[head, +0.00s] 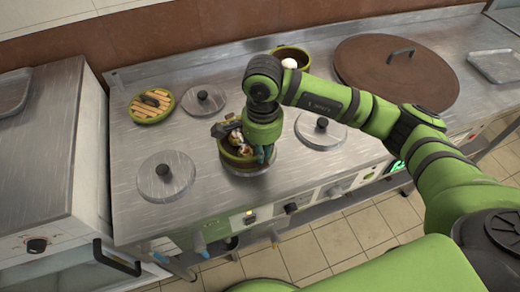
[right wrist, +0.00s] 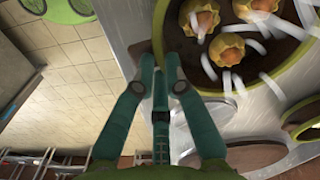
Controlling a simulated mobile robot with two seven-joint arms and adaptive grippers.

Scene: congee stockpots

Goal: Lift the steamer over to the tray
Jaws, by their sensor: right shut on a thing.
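The round green-rimmed steamer (head: 229,156) sits over a round spot at the front middle of the steel counter, partly hidden by my right gripper. In the right wrist view the open steamer (right wrist: 296,82) holds yellow dumplings (right wrist: 228,49) on a dark base. My right gripper (head: 262,153) points down at the steamer's right side; in the right wrist view its fingers (right wrist: 166,68) are shut on the rim. A grey metal tray (head: 496,66) lies at the far right of the counter. My left gripper is not in view.
Metal lids with black knobs (head: 166,178) (head: 321,131) (head: 204,100) surround the steamer. A second steamer (head: 296,53) with a white item and a large brown lid (head: 395,70) stand back right, toward the tray.

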